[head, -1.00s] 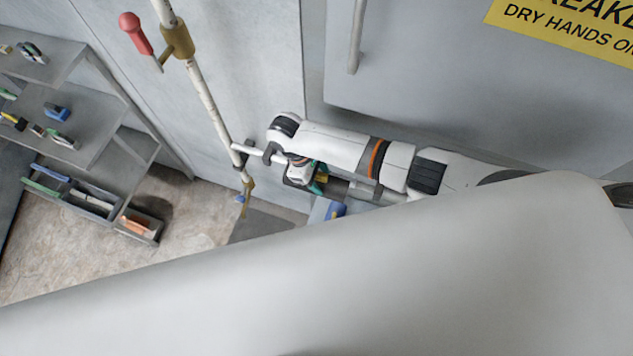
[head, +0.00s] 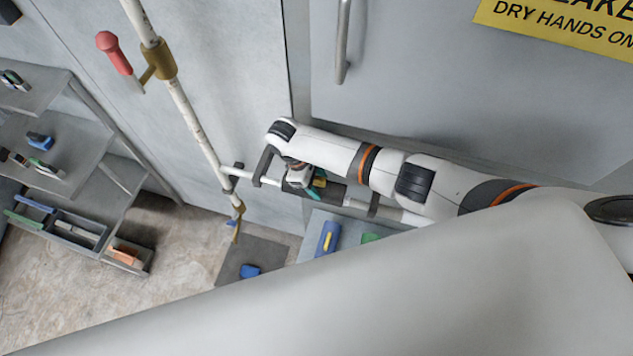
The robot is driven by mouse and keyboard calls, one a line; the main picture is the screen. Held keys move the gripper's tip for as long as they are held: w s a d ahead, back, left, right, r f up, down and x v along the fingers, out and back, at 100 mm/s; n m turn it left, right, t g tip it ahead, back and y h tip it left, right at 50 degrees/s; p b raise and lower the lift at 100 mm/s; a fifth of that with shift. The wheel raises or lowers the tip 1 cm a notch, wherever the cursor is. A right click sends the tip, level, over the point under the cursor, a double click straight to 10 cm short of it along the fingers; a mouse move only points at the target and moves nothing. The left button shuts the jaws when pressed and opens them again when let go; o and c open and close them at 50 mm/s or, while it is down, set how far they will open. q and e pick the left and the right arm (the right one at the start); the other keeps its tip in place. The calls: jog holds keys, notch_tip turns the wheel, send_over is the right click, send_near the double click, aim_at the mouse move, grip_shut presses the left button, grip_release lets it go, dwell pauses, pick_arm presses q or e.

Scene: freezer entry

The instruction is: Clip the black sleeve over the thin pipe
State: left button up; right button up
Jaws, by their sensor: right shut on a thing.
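The thin pipe (head: 356,204) is pale and runs to the right from a thicker worn upright pipe, along the wall. A dark sleeve (head: 331,191) lies along it between two grey brackets. My right gripper (head: 300,183) comes in from the right, under its white arm, and is shut on the black sleeve at the pipe. The arm and gripper partly hide the sleeve, so I cannot tell whether it fully wraps the pipe. A small teal and yellow part (head: 319,179) shows beside the gripper. My left gripper is not in view.
The upright pipe (head: 197,120) carries a brass valve with a red handle (head: 113,52). Grey shelves (head: 75,147) with small items stand at the left. Below the pipe, a grey surface holds a blue and yellow item (head: 327,238). A door handle (head: 343,42) is above.

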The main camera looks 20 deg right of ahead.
jog(key=shift+f+b, duration=0.85)
jog(key=shift+f, duration=0.65)
jog(key=o, duration=1)
